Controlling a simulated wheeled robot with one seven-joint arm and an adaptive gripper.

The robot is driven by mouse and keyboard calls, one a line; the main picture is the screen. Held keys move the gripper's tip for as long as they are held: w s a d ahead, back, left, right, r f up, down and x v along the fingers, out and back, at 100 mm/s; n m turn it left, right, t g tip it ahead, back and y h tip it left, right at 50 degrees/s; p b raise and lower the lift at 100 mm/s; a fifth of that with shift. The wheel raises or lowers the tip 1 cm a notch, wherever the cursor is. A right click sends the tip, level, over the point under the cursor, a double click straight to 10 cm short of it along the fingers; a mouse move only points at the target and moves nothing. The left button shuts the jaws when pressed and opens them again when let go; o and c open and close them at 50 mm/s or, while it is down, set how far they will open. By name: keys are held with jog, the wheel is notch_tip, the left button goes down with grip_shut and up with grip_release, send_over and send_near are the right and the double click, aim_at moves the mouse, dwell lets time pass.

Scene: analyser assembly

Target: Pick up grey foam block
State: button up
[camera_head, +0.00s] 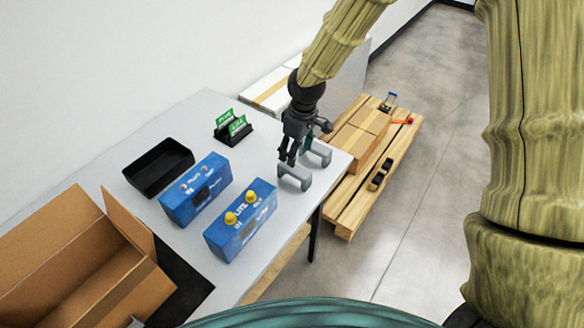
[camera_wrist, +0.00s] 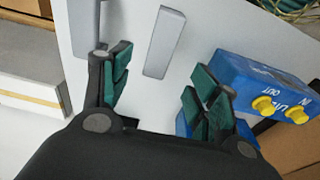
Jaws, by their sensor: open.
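Two grey foam blocks stand on the table near its right edge. In the head view they look like arched pieces, a nearer one (camera_head: 295,179) and a farther one (camera_head: 320,152). From above in the wrist view, one block (camera_wrist: 165,42) shows as a plain bar ahead of the gap between my fingers. The other block (camera_wrist: 90,38) is at the upper left, partly hidden by my left finger. My gripper (camera_wrist: 162,78) is open and empty, with dark green pads. It points down beside the blocks in the head view (camera_head: 292,156).
Two blue boxes, one with yellow knobs (camera_head: 240,222) and one with pale knobs (camera_head: 196,190), stand left of the blocks. Beyond are a black tray (camera_head: 158,168) and a holder with green cards (camera_head: 233,130). A cardboard box (camera_head: 75,265) is at left, a wooden pallet (camera_head: 345,222) at right.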

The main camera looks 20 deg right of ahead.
aim_at(295, 169)
jog(key=shift+s+f, duration=0.1)
jog(key=shift+f, duration=0.35)
jog(key=f, duration=0.1)
jog(key=w+f, duration=0.1)
jog(key=f, duration=0.1)
jog(key=shift+w+d+f+p, duration=0.1)
jog(key=shift+d+f+p, duration=0.1)
jog(key=shift+f+p, duration=0.15)
jog(key=shift+s+a+f, duration=0.1)
jog(key=shift+s+f, duration=0.05)
jog(key=shift+s, duration=0.15)
notch_tip(295, 169, down, 3)
jog(key=shift+s+a+f+p, duration=0.1)
jog(key=shift+s+a+p, duration=0.05)
jog(key=shift+p, duration=0.8)
jog(key=shift+f, duration=1.05)
jog(key=c, duration=1)
